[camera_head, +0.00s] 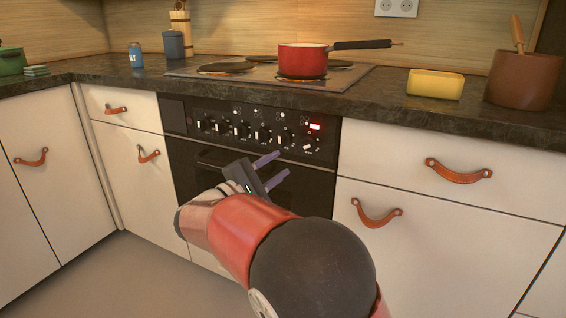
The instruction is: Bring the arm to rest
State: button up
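My arm (240,232) reaches up from the bottom of the head view, in front of the oven. My gripper (271,170) is in front of the black oven door (200,172), below the row of knobs. Its two purple-grey fingers stand apart with nothing seen between them. I cannot tell whether a fingertip touches the oven front. My arm hides the lower part of the oven.
A red saucepan (303,59) stands on the cooktop (345,80). A yellow container (435,84) and a brown pot (522,80) are on the dark counter (400,110) at right. Leather pulls (376,213) stick out from the cabinets. Floor (130,275) is clear at lower left.

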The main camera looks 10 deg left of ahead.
jog(key=s+d+m+g, duration=0.3)
jog(key=d+g, duration=0.2)
jog(key=d, duration=0.8)
jog(key=s+d+f+m+g+y+p, duration=0.1)
jog(key=s+d+f+m+g+y, duration=0.15)
jog(key=s+d, duration=0.3)
jog(key=s+d+f+m+g+y+p, duration=0.1)
jog(key=s+d+m+g+y, duration=0.15)
jog(key=s+d, duration=0.35)
jog(key=s+f+m+y, duration=0.2)
jog(key=s+m+y, duration=0.1)
jog(key=s, duration=0.4)
jog(key=s+f+m+y+p, duration=0.1)
jog(key=s+m+y, duration=0.3)
jog(key=s, duration=0.4)
jog(key=shift+f+m+y, duration=0.3)
jog(key=shift+f+y, duration=0.2)
jog(key=shift+f, duration=0.25)
